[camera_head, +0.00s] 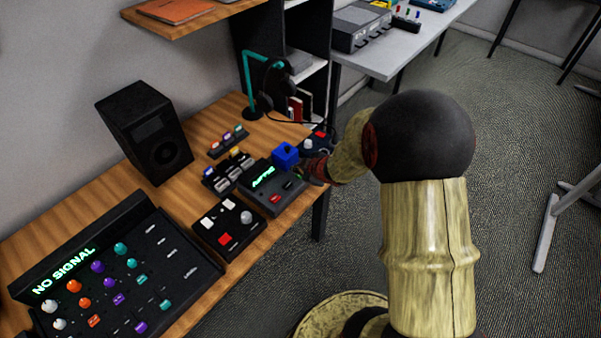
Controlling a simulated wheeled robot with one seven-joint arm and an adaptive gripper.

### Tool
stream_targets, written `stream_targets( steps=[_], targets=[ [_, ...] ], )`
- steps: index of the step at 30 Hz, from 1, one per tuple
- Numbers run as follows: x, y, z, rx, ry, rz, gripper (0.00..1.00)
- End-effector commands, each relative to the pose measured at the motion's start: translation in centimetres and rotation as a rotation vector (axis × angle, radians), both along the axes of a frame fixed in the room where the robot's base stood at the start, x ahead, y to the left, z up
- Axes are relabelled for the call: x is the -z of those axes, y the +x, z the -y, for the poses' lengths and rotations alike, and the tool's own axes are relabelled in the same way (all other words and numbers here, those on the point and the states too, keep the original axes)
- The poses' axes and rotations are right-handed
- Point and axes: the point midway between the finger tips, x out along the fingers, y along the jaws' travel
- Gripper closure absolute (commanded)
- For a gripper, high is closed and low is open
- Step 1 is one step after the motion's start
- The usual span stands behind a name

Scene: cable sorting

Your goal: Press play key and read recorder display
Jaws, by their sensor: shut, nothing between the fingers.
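The recorder (272,192) is a dark grey box on the wooden desk, with a small display (263,177) lit in green. The display's short text is too small to read with certainty. A red key (275,199) and a dark key (288,185) show on its top face. My gripper (303,171) is shut and empty, low over the recorder's right end, next to a blue cube (285,153). The fingertips are small and dark, so I cannot tell whether they touch a key. No key is clearly labelled play.
A mixing console (190,272) showing "NO SIGNAL" is at the front left. A button box (228,222) lies between it and the recorder. A black speaker (150,130), small connector racks (228,141) and a teal headphone stand (248,80) stand on the desk.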

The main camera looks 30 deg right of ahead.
Motion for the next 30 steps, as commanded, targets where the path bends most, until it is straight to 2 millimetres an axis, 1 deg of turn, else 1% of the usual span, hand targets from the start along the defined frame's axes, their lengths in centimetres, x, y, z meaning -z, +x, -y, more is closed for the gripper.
stream_targets(
  steps=[1,3,14,17,30],
  targets=[
    [-0.6,0.0,0.0,0.0,0.0,0.0,1.0],
    [-0.9,0.0,0.0,0.0,0.0,0.0,1.0],
    [-0.9,0.0,0.0,0.0,0.0,0.0,1.0],
    [-1.2,0.0,0.0,0.0,0.0,0.0,1.0],
    [-5.1,0.0,0.0,0.001,0.001,0.0,1.0]
  ],
)
